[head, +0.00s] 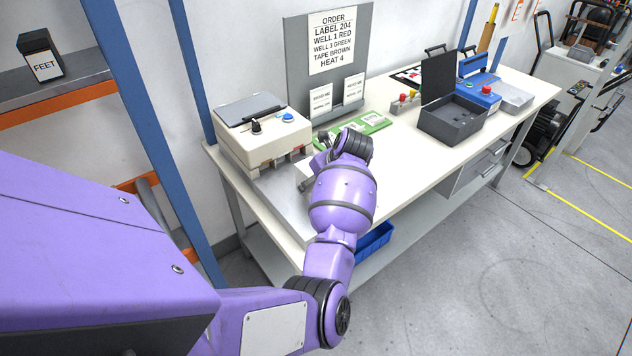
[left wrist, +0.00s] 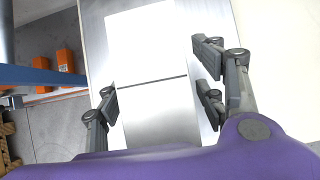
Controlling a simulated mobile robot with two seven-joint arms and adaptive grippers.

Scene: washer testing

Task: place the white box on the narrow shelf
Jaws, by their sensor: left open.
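The white box (left wrist: 150,45) lies flat in the left wrist view, its pale top crossed by a thin dark line. It is on or above a grey metal plate, which also shows in the head view (head: 285,197). A pale bit beside my wrist in the head view (head: 304,171) looks like the box, mostly hidden by my arm. My left gripper (left wrist: 158,80) is open, with fingers on both sides of the box and no clear contact. A narrow grey shelf (head: 82,77) with an orange edge is at the upper left. My right gripper is not in view.
A white-and-grey device (head: 262,140) stands just behind my left wrist, with a green board (head: 362,128) to the right. An open dark case (head: 455,118) is further right. A blue post (head: 150,130) stands between the shelf and bench. A black FEET box (head: 42,58) occupies part of the shelf.

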